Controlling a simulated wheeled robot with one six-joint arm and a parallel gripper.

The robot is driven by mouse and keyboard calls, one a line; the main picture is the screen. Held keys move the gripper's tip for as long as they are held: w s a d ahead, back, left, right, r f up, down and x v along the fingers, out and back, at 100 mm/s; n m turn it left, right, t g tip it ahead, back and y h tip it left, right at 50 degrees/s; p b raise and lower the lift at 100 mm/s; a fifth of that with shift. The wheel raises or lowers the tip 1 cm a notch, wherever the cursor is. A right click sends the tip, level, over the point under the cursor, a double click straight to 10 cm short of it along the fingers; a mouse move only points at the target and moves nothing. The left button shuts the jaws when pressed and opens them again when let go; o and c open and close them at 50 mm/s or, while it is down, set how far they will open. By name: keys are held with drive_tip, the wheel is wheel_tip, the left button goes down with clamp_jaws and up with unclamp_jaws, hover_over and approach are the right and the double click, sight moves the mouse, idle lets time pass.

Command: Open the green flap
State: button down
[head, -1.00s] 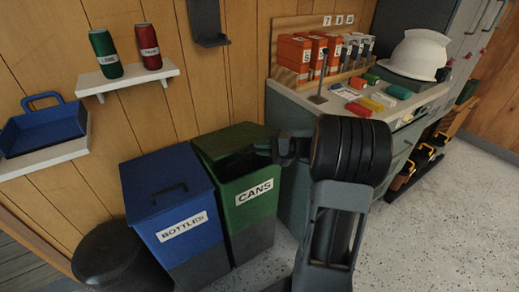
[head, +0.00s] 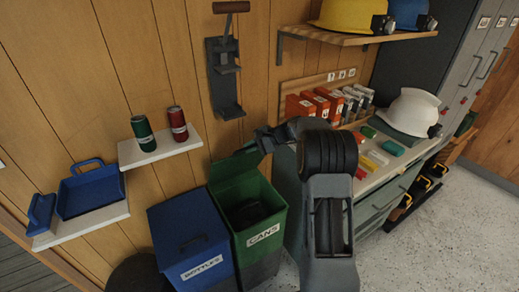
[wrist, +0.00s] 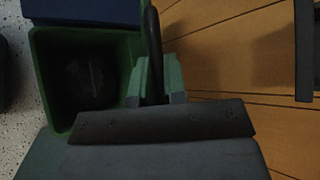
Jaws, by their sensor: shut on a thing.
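The green bin (head: 275,218) labelled CANS stands beside the blue bin. Its green flap (head: 232,168) is swung up and leans back near the wooden wall, so the dark inside of the bin shows. My gripper (head: 262,141) is at the upper right edge of the flap. In the wrist view my gripper (wrist: 155,88) is shut on a dark bar that seems to be the flap's handle (wrist: 153,40). The open green bin (wrist: 45,85) is on the left in that view. The exact contact is partly hidden by the fingers.
The blue bin (head: 190,240) labelled BOTTLES is shut, left of the green bin. A shelf (head: 160,150) with a green can (head: 143,130) and a red can (head: 177,124) is above it. A cluttered workbench (head: 385,172) stands close on the right.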

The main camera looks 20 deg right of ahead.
drive_tip(key=shift+w+a+r+p, duration=0.2)
drive_tip(key=shift+w+r, duration=0.1)
drive_tip(key=shift+w, duration=0.2)
drive_tip(key=shift+w+a+r+p, duration=0.1)
drive_tip(key=shift+w+r+p, duration=0.15)
drive_tip(key=shift+w, duration=0.25)
drive_tip(key=shift+d, duration=0.1)
drive_tip(key=c, duration=1.2)
unclamp_jaws()
drive_tip(key=shift+o, duration=0.2)
drive_tip(key=shift+d, duration=0.1)
drive_tip(key=b+v, duration=0.1)
drive_tip(key=v, duration=1.2)
drive_tip(key=shift+d+r, duration=0.2)
drive_tip(key=shift+d, duration=0.05)
drive_tip(key=shift+s, duration=0.15)
drive_tip(key=shift+c, duration=0.4)
